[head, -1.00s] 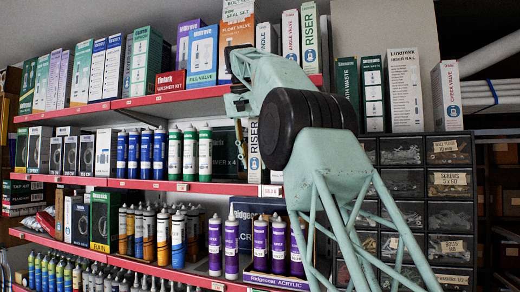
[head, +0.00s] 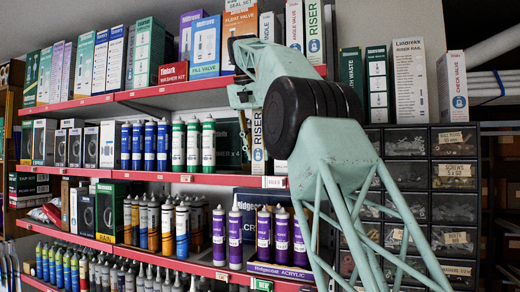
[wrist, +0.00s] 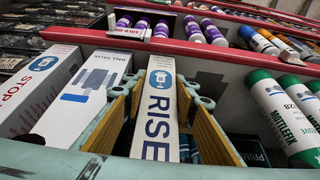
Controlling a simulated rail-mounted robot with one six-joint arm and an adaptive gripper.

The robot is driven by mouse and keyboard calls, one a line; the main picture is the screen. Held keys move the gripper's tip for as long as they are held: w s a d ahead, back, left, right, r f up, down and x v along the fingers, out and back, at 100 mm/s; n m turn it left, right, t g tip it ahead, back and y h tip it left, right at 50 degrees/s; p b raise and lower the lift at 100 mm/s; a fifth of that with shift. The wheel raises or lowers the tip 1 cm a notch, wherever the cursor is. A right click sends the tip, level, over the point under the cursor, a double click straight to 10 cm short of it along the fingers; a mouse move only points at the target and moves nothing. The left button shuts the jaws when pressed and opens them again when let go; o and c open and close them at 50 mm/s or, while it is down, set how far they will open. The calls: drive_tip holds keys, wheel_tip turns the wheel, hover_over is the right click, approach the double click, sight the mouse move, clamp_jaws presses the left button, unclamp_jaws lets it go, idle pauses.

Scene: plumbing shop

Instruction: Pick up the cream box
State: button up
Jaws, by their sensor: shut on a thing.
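The cream box (wrist: 160,100), a tall narrow off-white carton with "RISER" lettering and a round blue mark, stands upright between the yellow pads of my gripper (wrist: 160,79) in the wrist view. My gripper is shut on it, one pad along each side. In the head view the box (head: 257,140) shows below my gripper, at the right end of the middle shelf (head: 225,179). Its upper part is hidden by my arm. I cannot tell whether its base touches the shelf.
A white valve box (wrist: 88,97) and a "STOP" box (wrist: 40,88) stand close to the left in the wrist view. Green-capped tubes (wrist: 286,118) stand to the right. In the head view, parts drawers (head: 405,175) are right of my arm. Purple bottles (head: 263,233) stand below.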

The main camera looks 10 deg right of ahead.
drive_tip(key=shift+r, duration=0.3)
drive_tip(key=shift+w+r, duration=0.1)
drive_tip(key=shift+r, duration=0.3)
drive_tip(key=shift+r, duration=0.3)
